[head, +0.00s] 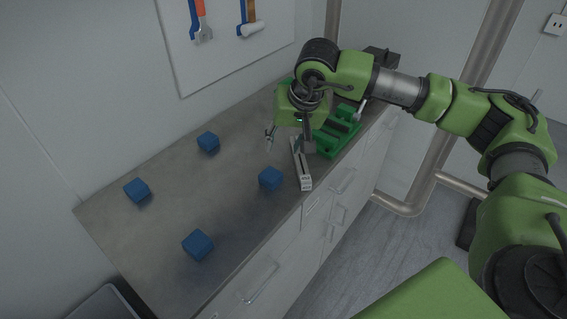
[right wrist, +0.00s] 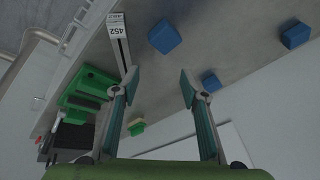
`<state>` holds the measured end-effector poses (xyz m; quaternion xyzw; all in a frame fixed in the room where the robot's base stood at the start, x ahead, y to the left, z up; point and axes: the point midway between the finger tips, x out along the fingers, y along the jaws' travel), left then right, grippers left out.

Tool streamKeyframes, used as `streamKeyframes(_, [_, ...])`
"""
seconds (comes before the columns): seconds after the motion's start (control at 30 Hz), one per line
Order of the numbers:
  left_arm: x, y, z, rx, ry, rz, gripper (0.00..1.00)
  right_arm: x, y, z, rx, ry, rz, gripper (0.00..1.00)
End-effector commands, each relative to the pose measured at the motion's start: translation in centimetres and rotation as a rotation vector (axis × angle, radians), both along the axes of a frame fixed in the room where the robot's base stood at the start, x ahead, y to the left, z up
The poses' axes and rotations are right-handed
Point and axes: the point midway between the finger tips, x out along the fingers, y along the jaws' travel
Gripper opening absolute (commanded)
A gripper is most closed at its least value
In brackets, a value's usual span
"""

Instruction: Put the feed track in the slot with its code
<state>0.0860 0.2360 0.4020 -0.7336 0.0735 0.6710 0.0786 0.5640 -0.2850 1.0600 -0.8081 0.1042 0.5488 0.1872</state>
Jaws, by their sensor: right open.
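The feed track (head: 305,180) is a narrow grey strip with a pale labelled end, lying on the metal counter near its front edge. In the right wrist view its label (right wrist: 116,30) reads 452. The green slotted rack (head: 338,135) stands just behind and right of the track; it also shows in the right wrist view (right wrist: 88,88). I cannot read any slot codes. My right gripper (head: 289,142) is open and empty over the counter by the track. In the right wrist view one finger is close to the track and partly covers it. My left gripper is not in view.
Several blue cubes lie spread on the counter (head: 160,225), one (head: 270,178) just left of the track. Drawers with handles (head: 343,182) are below the front edge. A tool panel (head: 225,45) hangs on the wall. The counter's left part has free room between cubes.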

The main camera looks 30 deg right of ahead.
Motion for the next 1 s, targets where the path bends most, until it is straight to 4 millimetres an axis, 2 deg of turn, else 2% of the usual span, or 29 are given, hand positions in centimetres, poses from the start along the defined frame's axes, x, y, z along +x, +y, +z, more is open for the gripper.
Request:
streamKeyframes(0.03, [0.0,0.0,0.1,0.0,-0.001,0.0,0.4,-0.1,-2.7,0.7,-0.079,0.001,-0.003,0.4])
streamKeyframes(0.1, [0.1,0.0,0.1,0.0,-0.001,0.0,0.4,-0.3,-5.0,1.1,-0.153,0.012,0.0,0.4])
streamKeyframes(0.2, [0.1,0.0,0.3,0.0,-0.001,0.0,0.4,-0.4,-6.5,0.9,-0.198,0.023,0.001,0.4])
streamKeyframes(0.6, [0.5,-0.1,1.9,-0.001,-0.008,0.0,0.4,2.1,-7.5,-5.5,-0.196,0.025,0.003,0.4])
streamKeyframes(0.8, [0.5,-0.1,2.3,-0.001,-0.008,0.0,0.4,2.6,-7.6,-6.8,-0.196,0.023,0.005,0.4])
streamKeyframes(1.0, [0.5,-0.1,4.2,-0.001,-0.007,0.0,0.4,3.5,-8.6,-9.0,-0.196,0.026,0.003,0.4])
